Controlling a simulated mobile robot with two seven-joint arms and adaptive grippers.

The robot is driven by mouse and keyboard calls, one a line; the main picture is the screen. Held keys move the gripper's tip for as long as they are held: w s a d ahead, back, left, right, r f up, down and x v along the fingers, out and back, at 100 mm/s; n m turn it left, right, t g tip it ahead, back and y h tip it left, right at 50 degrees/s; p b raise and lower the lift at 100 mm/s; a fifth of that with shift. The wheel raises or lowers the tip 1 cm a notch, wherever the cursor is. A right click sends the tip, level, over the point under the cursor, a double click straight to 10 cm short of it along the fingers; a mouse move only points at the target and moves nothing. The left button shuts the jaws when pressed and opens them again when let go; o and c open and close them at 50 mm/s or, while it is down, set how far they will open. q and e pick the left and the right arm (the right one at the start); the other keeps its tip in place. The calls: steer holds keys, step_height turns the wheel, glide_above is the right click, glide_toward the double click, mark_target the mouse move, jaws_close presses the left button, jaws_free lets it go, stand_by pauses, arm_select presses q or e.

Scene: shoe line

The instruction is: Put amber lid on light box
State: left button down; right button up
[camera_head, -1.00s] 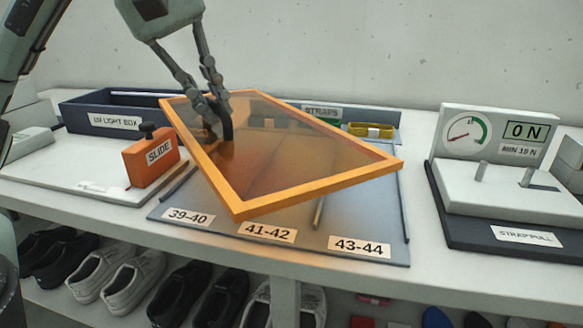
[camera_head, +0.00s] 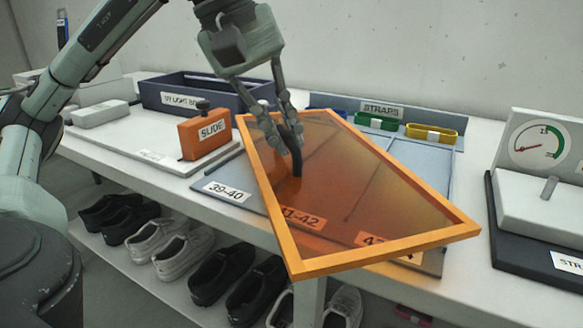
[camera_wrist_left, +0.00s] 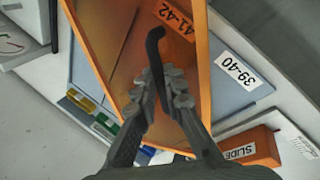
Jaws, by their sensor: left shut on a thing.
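The amber lid (camera_head: 350,256) is a see-through orange panel in an orange frame with a black curved handle (camera_head: 297,158). My left gripper (camera_head: 284,150) is shut on that handle and holds the lid tilted above the grey sorting board. In the left wrist view the fingers (camera_wrist_left: 160,85) close around the handle (camera_wrist_left: 154,45). The light box (camera_head: 190,92), a dark blue open tray labelled UV LIGHT BOX, stands at the back left, behind my gripper and apart from the lid. My right gripper is out of view.
An orange SLIDE block (camera_head: 205,135) stands on a white board between me and the light box. Green (camera_head: 376,121) and yellow (camera_head: 431,132) straps lie at the back. A gauge device (camera_head: 538,145) stands at the right. Shoes fill the shelf below.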

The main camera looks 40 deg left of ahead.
mark_target(284, 159)
arm_select(q)
step_height(284, 159, down, 4)
steer(key=shift+r+b, duration=0.2)
steer(key=shift+b, duration=0.4)
steer(key=shift+f, duration=0.4)
steer(key=c, duration=1.6)
jaws_free()
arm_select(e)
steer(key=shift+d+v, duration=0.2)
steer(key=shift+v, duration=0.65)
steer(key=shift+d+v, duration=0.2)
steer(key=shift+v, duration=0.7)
